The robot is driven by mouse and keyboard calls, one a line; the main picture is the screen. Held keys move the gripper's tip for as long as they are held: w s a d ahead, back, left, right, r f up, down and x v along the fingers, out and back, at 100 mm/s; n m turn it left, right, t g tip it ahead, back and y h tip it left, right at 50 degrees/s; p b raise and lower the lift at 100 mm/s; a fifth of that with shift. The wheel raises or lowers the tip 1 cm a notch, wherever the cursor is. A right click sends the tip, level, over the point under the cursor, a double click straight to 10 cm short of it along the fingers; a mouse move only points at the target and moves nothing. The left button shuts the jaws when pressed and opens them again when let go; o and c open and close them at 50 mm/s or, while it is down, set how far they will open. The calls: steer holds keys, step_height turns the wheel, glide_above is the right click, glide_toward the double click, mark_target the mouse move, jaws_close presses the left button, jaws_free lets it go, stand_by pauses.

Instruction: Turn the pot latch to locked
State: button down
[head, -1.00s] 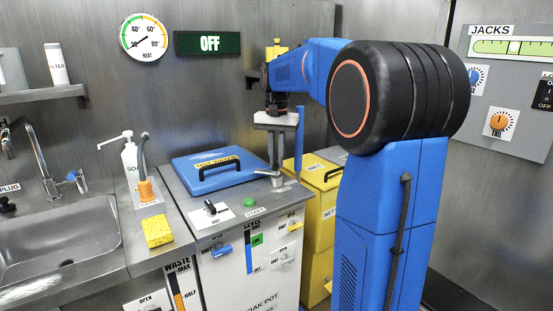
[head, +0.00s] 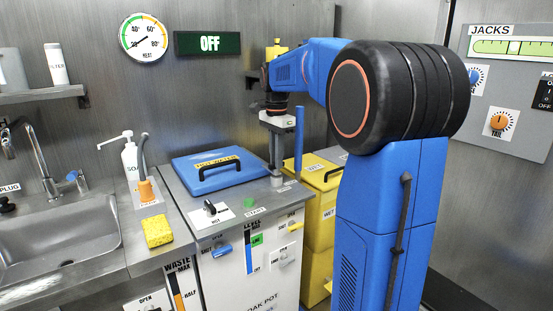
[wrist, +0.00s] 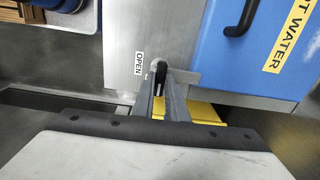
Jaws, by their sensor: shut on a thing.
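The pot's blue lid (head: 195,180) lies closed on the steel top of the soak pot (head: 250,270). The small grey latch (head: 277,182) is at the right edge of that top, beside the lid. In the wrist view its dark lever end (wrist: 161,68) shows between my fingers, next to an OPEN label (wrist: 138,63). My gripper (head: 277,172) points down and is shut on the latch; the fingers also show in the wrist view (wrist: 159,95). The fingers hide most of the latch, and I see no locked label.
A black knob (head: 210,208) and a green button (head: 249,203) sit on the pot's top, left of the latch. Yellow bins (head: 318,210) stand close on the right. A sink (head: 70,235) and a yellow sponge (head: 157,231) are at the left.

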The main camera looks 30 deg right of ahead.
stand_by(0.3)
steer(key=c, duration=1.8)
jaws_free()
steer(key=shift+o, duration=0.2)
steer(key=shift+r, duration=0.15)
step_height(320, 180, up, 17)
steer(key=shift+s+a, duration=0.1)
steer(key=s+a+f+n+t, duration=0.2)
steer(key=s+a+f+n, duration=0.75)
steer(key=s, duration=0.55)
steer(key=s+a+f+n+t, duration=0.1)
steer(key=s+a+f+n, duration=0.2)
steer(key=s+f, duration=0.4)
steer(key=s+a+f+n+t, duration=0.1)
steer(key=s+a+f+n, duration=0.2)
steer(key=f, duration=1.1)
steer(key=s+n, duration=0.2)
steer(key=s, duration=0.3)
steer(key=shift+s+a+f+t, duration=0.15)
steer(key=shift+a+t, duration=0.05)
steer(key=shift+t, duration=0.2)
